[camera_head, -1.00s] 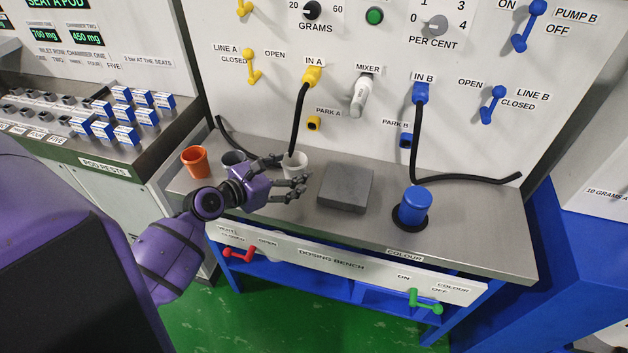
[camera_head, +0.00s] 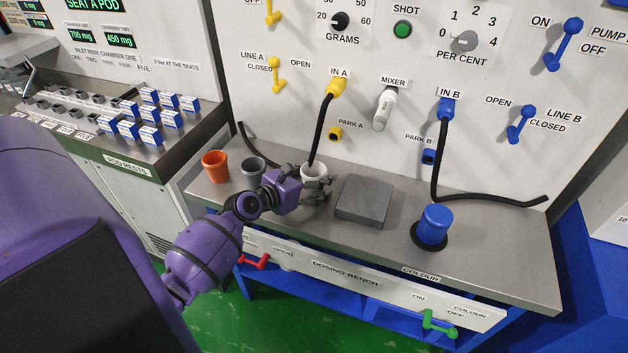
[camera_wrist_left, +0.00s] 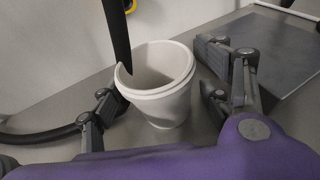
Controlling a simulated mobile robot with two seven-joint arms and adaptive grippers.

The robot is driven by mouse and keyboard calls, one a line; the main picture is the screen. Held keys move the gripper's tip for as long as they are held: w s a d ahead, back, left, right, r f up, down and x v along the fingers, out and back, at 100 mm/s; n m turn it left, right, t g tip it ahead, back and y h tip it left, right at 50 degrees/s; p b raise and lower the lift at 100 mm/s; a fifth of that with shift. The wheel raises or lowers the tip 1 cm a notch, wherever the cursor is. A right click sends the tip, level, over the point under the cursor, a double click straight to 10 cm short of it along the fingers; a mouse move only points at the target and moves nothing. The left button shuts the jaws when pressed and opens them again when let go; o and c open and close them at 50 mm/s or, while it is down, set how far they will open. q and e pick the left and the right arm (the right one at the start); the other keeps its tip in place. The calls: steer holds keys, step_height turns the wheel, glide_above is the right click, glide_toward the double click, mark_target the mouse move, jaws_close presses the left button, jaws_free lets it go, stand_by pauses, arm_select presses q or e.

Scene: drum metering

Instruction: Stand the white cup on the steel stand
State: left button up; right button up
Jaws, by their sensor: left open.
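The white cup (camera_head: 313,172) stands upright on the steel bench top, partly hidden by my left gripper in the head view. My left gripper (camera_head: 316,187) is open at the cup's near side. In the left wrist view the cup (camera_wrist_left: 160,88) stands between the spread fingers of the left gripper (camera_wrist_left: 165,95), with gaps on both sides. The steel stand (camera_head: 364,201) is a low grey block just right of the cup; its corner also shows in the wrist view (camera_wrist_left: 275,55). My right gripper is not in view.
A black hose (camera_head: 320,128) hangs from IN A to the cup's mouth area. A grey cup (camera_head: 252,168) and an orange cup (camera_head: 215,165) stand to the left. A blue container (camera_head: 435,225) stands right of the stand. Bare bench (camera_head: 500,250) lies farther right.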

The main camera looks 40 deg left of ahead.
arm_select(q)
steer(key=c, duration=1.4)
steer(key=shift+r, duration=0.1)
